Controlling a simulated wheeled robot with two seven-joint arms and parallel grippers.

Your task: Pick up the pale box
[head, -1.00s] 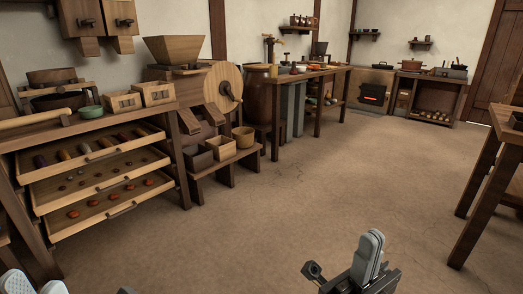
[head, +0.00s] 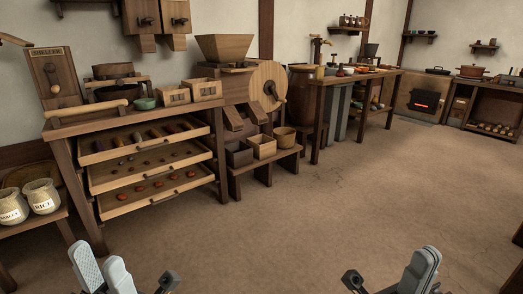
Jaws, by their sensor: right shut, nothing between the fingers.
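A pale wooden box (head: 261,146) stands on the low bench at the left, between a dark box (head: 239,154) and a round tub (head: 284,138). Two other pale boxes, a left one (head: 173,96) and a right one (head: 206,90), stand on top of the drawer cabinet. I cannot tell which one the task means. My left gripper (head: 103,268) is at the bottom left, its fingers apart and empty. My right gripper (head: 422,268) is at the bottom right, shut and empty. Both are well short of all these boxes.
The drawer cabinet (head: 130,124) has its trays pulled out. A low shelf at the far left holds two jars marked rice, a left one (head: 12,207) and a right one (head: 41,196). A hopper mill (head: 225,50) stands behind the bench. The floor (head: 310,215) in the middle is clear.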

